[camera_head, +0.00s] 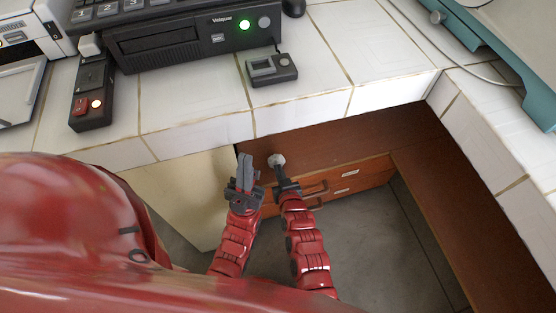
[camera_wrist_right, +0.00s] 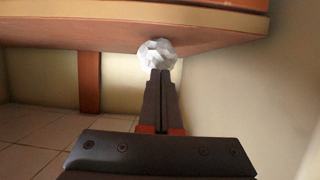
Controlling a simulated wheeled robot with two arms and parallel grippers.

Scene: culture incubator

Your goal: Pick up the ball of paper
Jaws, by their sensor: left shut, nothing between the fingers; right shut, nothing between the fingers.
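The ball of paper is a small white crumpled ball (camera_head: 277,159). In the head view it shows at the tip of my right gripper (camera_head: 279,168), in front of the brown wooden drawer unit under the counter. It also shows in the right wrist view (camera_wrist_right: 156,52), just beyond the fingertips of my right gripper (camera_wrist_right: 160,74). Those fingers are shut together with nothing between them. I cannot tell whether the tips touch the ball. My left gripper (camera_head: 246,165) is shut and empty, close to the left of the right one.
The white tiled counter (camera_head: 190,105) carries a black device with a green light (camera_head: 185,38), a small grey device (camera_head: 271,69) and a black handset (camera_head: 92,95). Drawers with handles (camera_head: 345,178) are below. Bare grey floor (camera_head: 350,240) lies right of my arms.

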